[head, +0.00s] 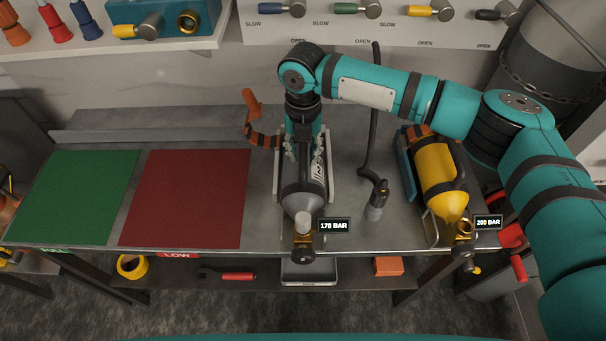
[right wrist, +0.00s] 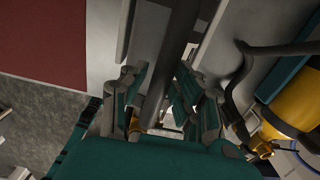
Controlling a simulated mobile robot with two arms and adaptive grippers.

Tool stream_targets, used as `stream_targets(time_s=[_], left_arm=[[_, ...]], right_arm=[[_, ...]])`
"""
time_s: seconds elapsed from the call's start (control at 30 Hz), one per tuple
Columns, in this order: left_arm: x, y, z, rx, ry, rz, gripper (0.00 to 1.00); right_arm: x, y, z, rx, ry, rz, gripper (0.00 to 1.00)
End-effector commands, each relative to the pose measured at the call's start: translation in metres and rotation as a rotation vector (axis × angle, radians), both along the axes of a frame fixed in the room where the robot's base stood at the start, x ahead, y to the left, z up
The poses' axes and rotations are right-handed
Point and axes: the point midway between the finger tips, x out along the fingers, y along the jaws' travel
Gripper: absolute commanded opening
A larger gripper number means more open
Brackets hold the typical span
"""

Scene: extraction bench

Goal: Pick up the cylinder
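A grey cylinder (head: 301,196) with a brass valve (head: 303,226) lies in a cradle at the middle of the bench in the head view, beside a "170 BAR" label. A yellow cylinder (head: 436,170) lies in another cradle to the right, beside a "200 BAR" label. My right gripper (head: 304,153) points down over the grey cylinder, its fingers spread. In the right wrist view, a dark bar (right wrist: 182,45) runs between the fingers, nearer the left one; contact is unclear. The yellow cylinder also shows there (right wrist: 290,120). My left gripper is out of view.
A green mat (head: 75,195) and a red mat (head: 188,197) lie empty at the left. A dark hose (head: 370,140) stands between the cylinders. An orange hooked item (head: 258,128) is left of the grey cylinder. A shelf with valves is behind.

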Motion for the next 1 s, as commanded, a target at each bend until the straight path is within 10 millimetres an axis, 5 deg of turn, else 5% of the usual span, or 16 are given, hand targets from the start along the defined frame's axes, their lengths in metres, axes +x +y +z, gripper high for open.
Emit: stream_targets(time_s=[0.2,1.0], left_arm=[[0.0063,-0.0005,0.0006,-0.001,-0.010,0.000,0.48],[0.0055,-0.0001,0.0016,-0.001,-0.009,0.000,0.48]], right_arm=[[0.0001,0.0000,0.0005,0.000,0.000,0.000,0.00],[0.0025,0.0022,0.0077,0.008,-0.009,0.001,0.00]])
